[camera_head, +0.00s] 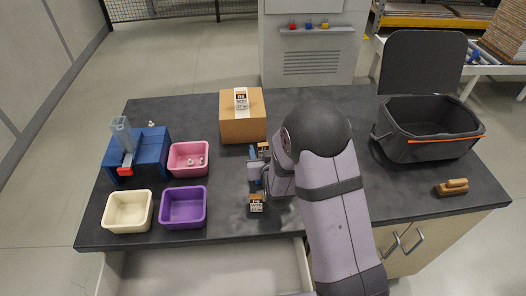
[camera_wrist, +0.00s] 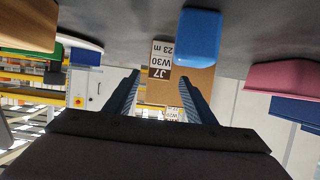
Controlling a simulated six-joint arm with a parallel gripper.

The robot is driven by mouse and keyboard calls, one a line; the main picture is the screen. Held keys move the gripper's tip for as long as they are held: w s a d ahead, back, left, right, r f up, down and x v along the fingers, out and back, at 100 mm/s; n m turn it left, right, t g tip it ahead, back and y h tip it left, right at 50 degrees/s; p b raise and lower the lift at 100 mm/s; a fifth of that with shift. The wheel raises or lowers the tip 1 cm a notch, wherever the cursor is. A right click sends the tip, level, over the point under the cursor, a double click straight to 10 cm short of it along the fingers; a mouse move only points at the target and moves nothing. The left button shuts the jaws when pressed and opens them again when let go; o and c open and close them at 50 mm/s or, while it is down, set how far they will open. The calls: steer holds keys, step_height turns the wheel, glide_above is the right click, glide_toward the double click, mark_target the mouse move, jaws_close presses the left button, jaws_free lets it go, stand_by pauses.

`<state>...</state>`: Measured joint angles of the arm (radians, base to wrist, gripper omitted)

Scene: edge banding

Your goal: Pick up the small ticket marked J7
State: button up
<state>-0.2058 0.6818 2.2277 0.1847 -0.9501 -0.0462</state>
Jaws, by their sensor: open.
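The J7 ticket (camera_wrist: 160,60), a small card with a dark J7 patch and the text W30 and 23 m, stands ahead between my open fingers in the wrist view. It appears upside down there. In the head view a small ticket (camera_head: 264,147), apparently this one, shows just beyond my gripper, partly hidden by my arm. My gripper (camera_wrist: 158,80) is open and empty, its fingers either side of the ticket in the picture; I cannot tell the gap in depth. In the head view my gripper (camera_head: 257,171) is low over the table.
A blue block (camera_wrist: 198,38) stands close beside the ticket. A cardboard box (camera_head: 243,125) bearing a label is behind it. Another small ticket (camera_head: 256,204) is near the front edge. Pink (camera_head: 188,159), purple (camera_head: 183,208) and cream (camera_head: 128,212) trays are left; a grey bin (camera_head: 427,130) is right.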

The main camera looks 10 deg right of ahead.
steer(key=shift+f, duration=0.25)
steer(key=shift+p+x, duration=1.3)
steer(key=shift+x, duration=2.4)
steer(key=c, duration=1.1)
